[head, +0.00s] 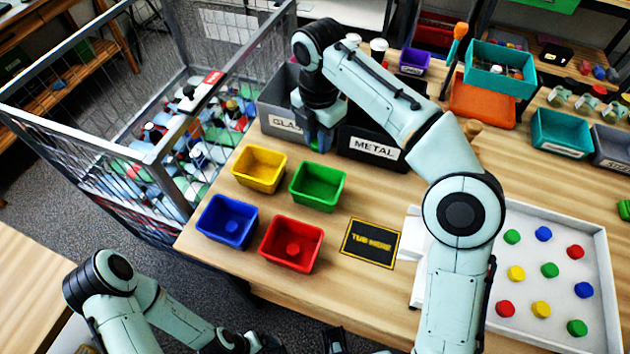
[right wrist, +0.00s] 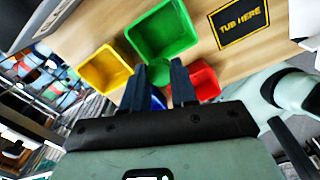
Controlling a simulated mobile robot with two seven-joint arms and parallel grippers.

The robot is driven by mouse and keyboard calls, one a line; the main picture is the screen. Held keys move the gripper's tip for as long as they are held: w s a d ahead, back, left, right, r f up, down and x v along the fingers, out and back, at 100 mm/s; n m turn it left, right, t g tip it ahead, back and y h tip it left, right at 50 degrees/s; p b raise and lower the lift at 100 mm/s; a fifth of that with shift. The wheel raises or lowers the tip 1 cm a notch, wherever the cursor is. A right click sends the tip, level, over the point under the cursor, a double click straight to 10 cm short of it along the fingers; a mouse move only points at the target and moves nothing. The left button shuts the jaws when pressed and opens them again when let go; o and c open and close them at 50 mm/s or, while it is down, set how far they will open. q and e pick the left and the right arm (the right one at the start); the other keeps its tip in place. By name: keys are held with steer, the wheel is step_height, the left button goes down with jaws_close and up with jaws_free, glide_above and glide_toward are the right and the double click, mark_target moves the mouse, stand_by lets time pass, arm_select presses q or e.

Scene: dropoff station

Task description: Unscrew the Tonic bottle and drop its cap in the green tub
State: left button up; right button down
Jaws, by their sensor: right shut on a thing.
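My right gripper (head: 320,140) hangs at the back of the tubs, in front of the gap between the GLASS and METAL boxes. Its fingers (right wrist: 160,82) are shut on a small round green cap (right wrist: 157,70), which shows as a bit of green at the fingertips in the head view (head: 318,147). The green tub (head: 318,186) stands on the table nearer to me than the gripper; it also shows in the right wrist view (right wrist: 165,12). No Tonic bottle can be made out. My left arm is low at the left; its gripper is not clearly visible.
A white tray (head: 590,240) holds several coloured caps. A wire cage (head: 90,130) stands left.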

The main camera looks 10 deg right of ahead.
steer(key=b, duration=0.4)
glide_above(318, 194)
step_height(318, 194, down, 13)
steer(key=shift+s+f, duration=0.1)
arm_select(q)
steer(key=shift+s+f, duration=0.4)
steer(key=shift+f, duration=0.5)
steer(key=shift+s+f, duration=0.35)
steer(key=shift+f, duration=0.6)
steer(key=shift+s+f, duration=0.4)
steer(key=shift+f, duration=0.5)
arm_select(e)
steer(key=shift+f, duration=2.55)
arm_select(q)
steer(key=shift+b, duration=0.3)
arm_select(e)
steer(key=shift+f, duration=0.1)
steer(key=c, duration=0.9)
jaws_free()
arm_select(q)
steer(key=r+p, duration=0.1)
steer(key=w+r+p, duration=0.1)
steer(key=r+p, duration=0.1)
arm_select(e)
step_height(318, 194, up, 12)
arm_select(q)
steer(key=shift+s, duration=0.15)
arm_select(e)
steer(key=shift+a, duration=0.1)
